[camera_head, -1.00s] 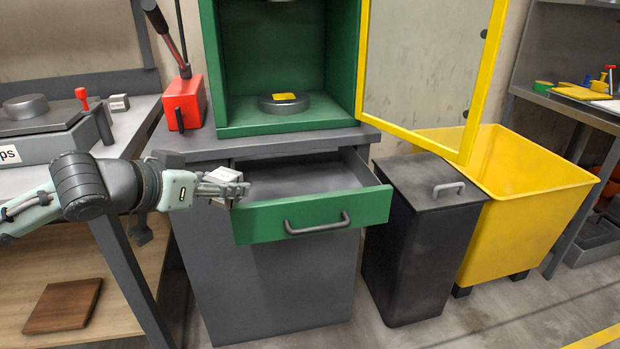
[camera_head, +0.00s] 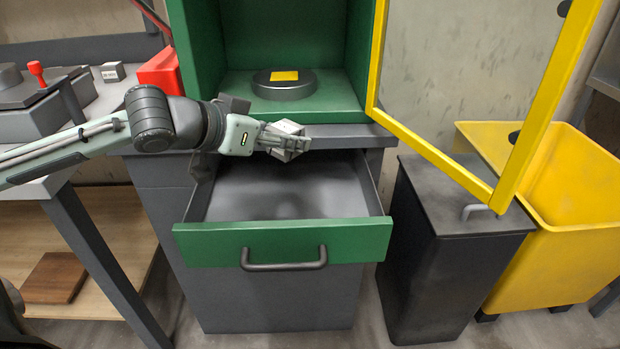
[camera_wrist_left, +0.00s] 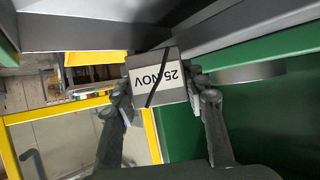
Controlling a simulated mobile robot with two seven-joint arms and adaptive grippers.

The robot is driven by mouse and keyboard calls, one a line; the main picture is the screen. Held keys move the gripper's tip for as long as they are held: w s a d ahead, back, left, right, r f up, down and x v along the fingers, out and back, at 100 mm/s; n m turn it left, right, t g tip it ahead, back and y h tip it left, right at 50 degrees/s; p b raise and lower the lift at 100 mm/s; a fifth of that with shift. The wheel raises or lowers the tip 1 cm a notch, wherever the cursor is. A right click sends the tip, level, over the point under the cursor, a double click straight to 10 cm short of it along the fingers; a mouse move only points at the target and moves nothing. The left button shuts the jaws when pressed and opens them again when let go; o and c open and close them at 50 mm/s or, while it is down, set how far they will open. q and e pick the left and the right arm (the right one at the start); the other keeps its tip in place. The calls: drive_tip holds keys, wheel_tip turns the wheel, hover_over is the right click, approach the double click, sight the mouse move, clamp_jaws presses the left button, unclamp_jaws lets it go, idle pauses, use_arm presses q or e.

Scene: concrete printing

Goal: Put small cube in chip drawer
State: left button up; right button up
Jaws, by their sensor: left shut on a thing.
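My left gripper (camera_head: 285,142) is shut on a small grey cube (camera_head: 288,128). In the left wrist view the cube (camera_wrist_left: 158,80) sits between the two fingers and shows a white label reading "25 NOV" upside down, crossed by a dark line. The open drawer with the green front (camera_head: 283,243) is pulled out below the green cabinet. The gripper holds the cube above the rear part of the drawer, near the counter edge. The drawer's grey floor looks empty where it shows. My right gripper is not in view.
The green cabinet (camera_head: 355,60) holds a round grey disc (camera_head: 285,92) with a yellow patch. Its yellow-framed door (camera_head: 440,160) stands open at the right. A dark bin (camera_head: 440,235) and a yellow tub (camera_head: 575,240) stand right of the drawer. Another small cube (camera_head: 113,71) lies on the left table.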

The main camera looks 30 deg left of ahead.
use_arm(q)
drive_tip(key=b, duration=0.3)
approach(314, 185)
drive_tip(key=shift+w+f, duration=0.2)
drive_tip(key=shift+w, duration=0.25)
drive_tip(key=shift+w+r, duration=0.1)
drive_tip(key=shift+w, duration=0.2)
drive_tip(key=shift+w+d, duration=0.2)
drive_tip(key=shift+w, duration=0.5)
drive_tip(key=shift+w+d, duration=0.2)
drive_tip(key=shift+w, duration=0.55)
drive_tip(key=shift+w+d, duration=0.1)
drive_tip(key=shift+w, duration=0.35)
drive_tip(key=shift+w+d, duration=0.1)
drive_tip(key=shift+w, duration=0.2)
drive_tip(key=w, duration=0.3)
drive_tip(key=shift+d, duration=0.4)
drive_tip(key=shift+s+f, duration=0.1)
drive_tip(key=shift+f, duration=0.55)
drive_tip(key=o, duration=1)
drive_tip(key=shift+f, duration=0.15)
drive_tip(key=shift+c, duration=0.2)
drive_tip(key=o, duration=0.4)
drive_tip(key=shift+o, duration=0.2)
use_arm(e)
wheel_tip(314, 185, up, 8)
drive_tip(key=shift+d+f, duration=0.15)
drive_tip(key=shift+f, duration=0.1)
